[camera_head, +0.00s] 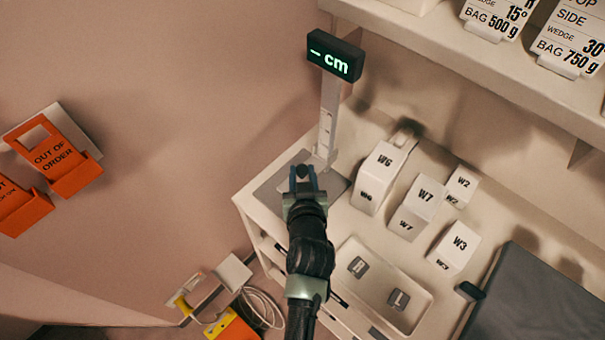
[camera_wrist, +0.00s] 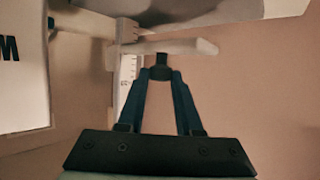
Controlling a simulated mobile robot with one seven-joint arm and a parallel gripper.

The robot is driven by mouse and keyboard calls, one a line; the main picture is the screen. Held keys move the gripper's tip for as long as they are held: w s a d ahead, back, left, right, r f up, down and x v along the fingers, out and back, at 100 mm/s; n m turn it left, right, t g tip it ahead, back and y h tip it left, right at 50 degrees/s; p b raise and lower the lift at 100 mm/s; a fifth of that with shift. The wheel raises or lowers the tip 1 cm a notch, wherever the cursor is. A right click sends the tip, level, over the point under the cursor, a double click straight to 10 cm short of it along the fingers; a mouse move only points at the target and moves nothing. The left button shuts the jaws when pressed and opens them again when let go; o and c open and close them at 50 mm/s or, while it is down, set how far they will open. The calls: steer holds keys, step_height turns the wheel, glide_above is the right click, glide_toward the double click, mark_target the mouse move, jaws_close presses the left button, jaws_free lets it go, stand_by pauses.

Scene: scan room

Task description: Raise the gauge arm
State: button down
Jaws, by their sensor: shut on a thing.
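The gauge has a pale upright column (camera_head: 328,115) with a ruled scale, topped by a dark display (camera_head: 335,56) reading "– cm" in green. In the wrist view the gauge arm (camera_wrist: 190,46) is a pale bar reaching sideways from the column (camera_wrist: 126,80). My gripper (camera_head: 303,172) is over the grey base plate (camera_head: 268,195) in front of the column. In the wrist view its fingertips (camera_wrist: 160,70) come together at the gauge arm and are shut on it. The exact contact is partly hidden by the fingertips.
White blocks marked W6 (camera_head: 378,172), W7 (camera_head: 424,196), W2 (camera_head: 463,184) and W3 (camera_head: 457,243) stand right of the gauge. A tray (camera_head: 349,292) holds R and L tags. A shelf (camera_head: 450,45) overhangs at upper right.

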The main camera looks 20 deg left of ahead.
step_height(320, 180, up, 16)
steer(key=p, duration=1)
steer(key=shift+p, duration=0.35)
steer(key=shift+w+r, duration=0.1)
steer(key=shift+r, duration=0.1)
steer(key=c, duration=0.7)
jaws_free()
steer(key=shift+o, duration=0.6)
steer(key=shift+f, duration=0.1)
steer(key=b+v, duration=0.2)
steer(key=v, duration=1.1)
